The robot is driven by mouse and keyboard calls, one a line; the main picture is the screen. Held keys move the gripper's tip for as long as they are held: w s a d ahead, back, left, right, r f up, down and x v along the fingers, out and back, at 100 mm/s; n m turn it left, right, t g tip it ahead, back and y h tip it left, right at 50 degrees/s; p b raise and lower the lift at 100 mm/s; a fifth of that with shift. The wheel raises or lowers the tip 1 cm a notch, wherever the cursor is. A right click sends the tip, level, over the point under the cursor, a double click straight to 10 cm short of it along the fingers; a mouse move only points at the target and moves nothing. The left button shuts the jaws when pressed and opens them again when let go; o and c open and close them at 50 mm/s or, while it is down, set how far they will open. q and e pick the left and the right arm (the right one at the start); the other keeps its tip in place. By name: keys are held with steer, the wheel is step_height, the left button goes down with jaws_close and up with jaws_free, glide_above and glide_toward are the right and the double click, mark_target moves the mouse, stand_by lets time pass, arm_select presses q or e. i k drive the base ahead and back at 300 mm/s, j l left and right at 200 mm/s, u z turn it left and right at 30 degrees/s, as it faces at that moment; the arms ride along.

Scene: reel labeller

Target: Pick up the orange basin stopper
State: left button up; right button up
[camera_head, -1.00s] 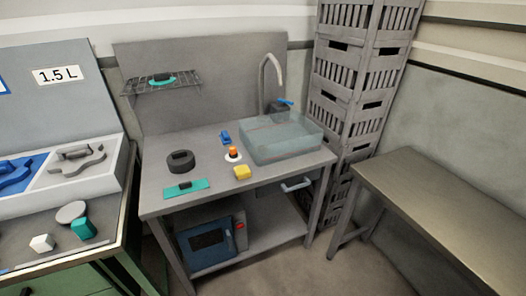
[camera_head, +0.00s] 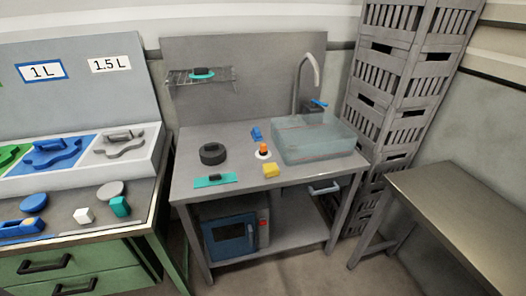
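The orange basin stopper (camera_head: 263,149) stands on a small white round base on the grey sink table (camera_head: 232,177), just left of the clear glass basin (camera_head: 315,141). It looks upright. Neither of my grippers shows in the head view.
A faucet (camera_head: 308,80) rises behind the basin. Stacked crates (camera_head: 405,110) stand right. A workbench (camera_head: 60,222) stands left, a bare bench (camera_head: 450,200) right.

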mark_target(263, 151)
steer(key=i+l+u, duration=0.35)
steer(key=l, duration=0.25)
steer(key=i+l+u, duration=0.3)
steer(key=l, duration=0.45)
steer(key=i+l+u, duration=0.2)
steer(key=l, duration=0.2)
steer(key=i, duration=0.05)
